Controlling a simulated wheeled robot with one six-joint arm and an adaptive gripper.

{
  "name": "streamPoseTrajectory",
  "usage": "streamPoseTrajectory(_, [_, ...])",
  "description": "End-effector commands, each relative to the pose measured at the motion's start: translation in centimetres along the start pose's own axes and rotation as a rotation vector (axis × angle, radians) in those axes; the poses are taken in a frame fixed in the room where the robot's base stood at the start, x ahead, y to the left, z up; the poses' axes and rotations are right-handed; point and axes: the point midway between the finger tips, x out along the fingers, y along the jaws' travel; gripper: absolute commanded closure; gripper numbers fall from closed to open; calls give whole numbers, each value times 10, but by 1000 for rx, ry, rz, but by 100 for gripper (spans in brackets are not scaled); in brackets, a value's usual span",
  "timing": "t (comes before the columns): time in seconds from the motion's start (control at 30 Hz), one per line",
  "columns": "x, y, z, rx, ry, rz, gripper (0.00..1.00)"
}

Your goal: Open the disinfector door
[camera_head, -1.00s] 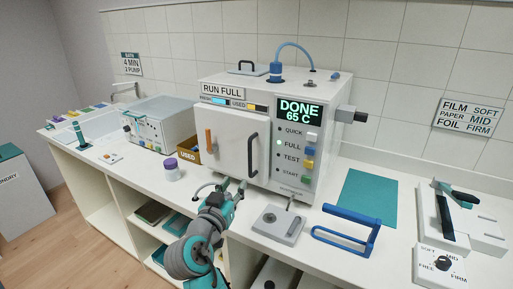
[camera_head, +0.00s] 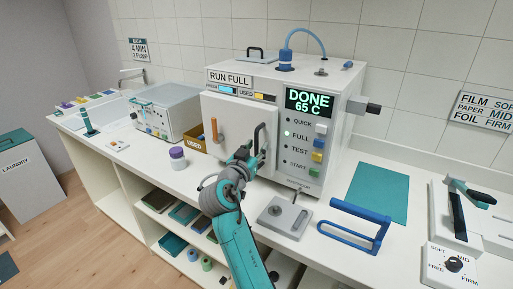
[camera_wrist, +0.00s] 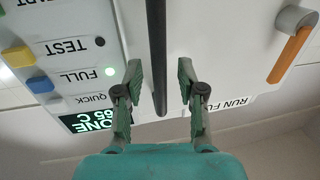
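The disinfector (camera_head: 330,150) is a white box on the counter with a green display reading DONE 65 C. Its white door (camera_head: 232,112) looks shut, with a black vertical bar handle (camera_head: 265,135) at the right edge and an orange lever (camera_head: 214,130) at the left. My gripper (camera_head: 248,152) is at the door front by the handle, which it partly hides. In the wrist view, turned upside down, my open fingers (camera_wrist: 160,75) stand on either side of the black handle (camera_wrist: 157,35), with gaps visible. The orange lever (camera_wrist: 290,55) hangs at the right there.
A purple-lidded jar (camera_head: 178,158) stands on the counter left of my arm. A grey pedal-like plate (camera_head: 284,216) and a blue frame (camera_head: 350,228) lie to the right. A brown USED bin (camera_head: 193,139) is beside the disinfector's left side.

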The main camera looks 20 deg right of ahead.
Motion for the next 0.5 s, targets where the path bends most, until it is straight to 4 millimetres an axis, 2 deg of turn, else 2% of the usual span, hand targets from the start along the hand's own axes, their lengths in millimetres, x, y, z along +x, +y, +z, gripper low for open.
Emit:
streamPoseTrajectory(0.37, [6,0,0,0,-1,0,61])
streamPoseTrajectory(0.43, [6,0,0,0,0,0,73])
streamPoseTrajectory(0.5, [6,0,0,0,0,0,91])
